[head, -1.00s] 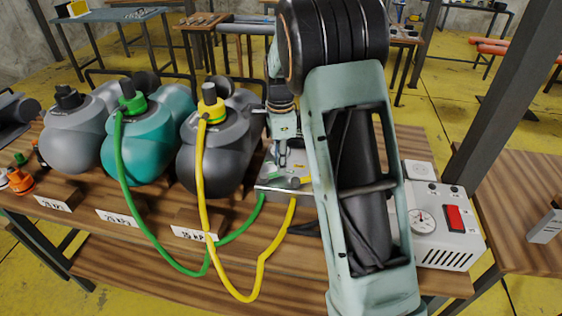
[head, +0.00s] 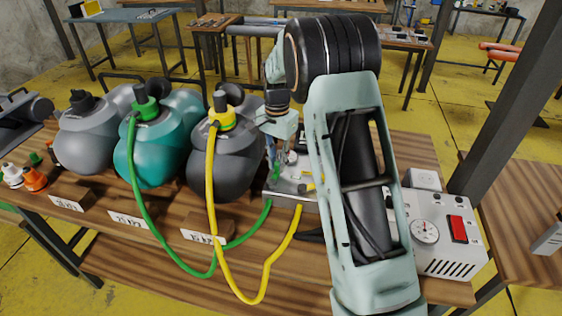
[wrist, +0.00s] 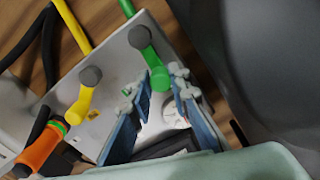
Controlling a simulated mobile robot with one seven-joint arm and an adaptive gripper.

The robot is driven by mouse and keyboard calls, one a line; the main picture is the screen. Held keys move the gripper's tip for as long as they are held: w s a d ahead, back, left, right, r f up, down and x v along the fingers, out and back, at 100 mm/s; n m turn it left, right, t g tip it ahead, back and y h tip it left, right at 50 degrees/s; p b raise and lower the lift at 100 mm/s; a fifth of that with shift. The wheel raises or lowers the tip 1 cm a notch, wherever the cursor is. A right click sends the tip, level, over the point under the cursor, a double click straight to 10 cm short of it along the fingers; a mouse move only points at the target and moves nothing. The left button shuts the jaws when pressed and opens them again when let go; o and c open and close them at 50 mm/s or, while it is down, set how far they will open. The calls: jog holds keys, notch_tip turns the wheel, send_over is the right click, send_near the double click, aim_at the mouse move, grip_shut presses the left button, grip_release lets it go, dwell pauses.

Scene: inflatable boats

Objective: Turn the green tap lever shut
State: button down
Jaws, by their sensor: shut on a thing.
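The green tap lever (wrist: 153,62) sits on a metal manifold box (wrist: 108,60), its dark round cap toward the back and its free end toward me. My gripper (wrist: 164,80) has its two blue-grey fingers on either side of that free end, shut on it. The yellow tap lever (wrist: 79,106) is beside it on the same box, apart from my fingers. In the head view my gripper (head: 274,168) reaches down at the left of the manifold box (head: 290,198); my arm hides part of the area.
Green (head: 145,215) and yellow (head: 210,180) hoses run from the box to the teal (head: 145,158) and dark grey (head: 225,165) inflatables. An orange fitting (wrist: 40,147) lies near the box's corner. A pump unit with a gauge (head: 440,235) stands at the right.

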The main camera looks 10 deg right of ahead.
aim_at(275, 163)
jog(key=shift+w+a+n, duration=0.15)
jog(key=shift+a+n, duration=0.15)
jog(key=shift+n, duration=0.4)
jog(key=shift+r, duration=0.1)
jog(key=c, duration=1.8)
grip_release()
notch_tip(275, 163, up, 12)
